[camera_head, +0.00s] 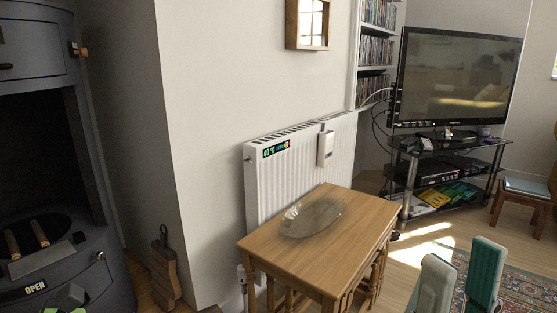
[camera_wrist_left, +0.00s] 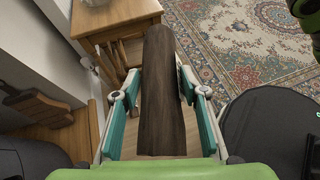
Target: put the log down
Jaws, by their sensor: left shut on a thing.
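In the left wrist view, my left gripper (camera_wrist_left: 158,82) is shut on a dark brown log (camera_wrist_left: 161,110). The log lies lengthwise between the two teal-padded fingers and extends past their tips, above the floor. Neither this log nor the left fingers can be made out in the head view. My right gripper (camera_head: 461,278) shows at the lower right of the head view, its two fingers apart with nothing between them. A dark stove (camera_head: 40,110) stands at the left with its front open. Two brown log-like pieces (camera_head: 40,233) lie inside it.
A wooden table (camera_head: 330,262) with a glass dish (camera_head: 311,216) stands before a white radiator (camera_head: 270,190). A brown wooden object (camera_head: 164,272) sits on the floor by the wall. A television stand (camera_head: 430,180) is at the back right, and a patterned rug (camera_wrist_left: 250,40) covers the floor.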

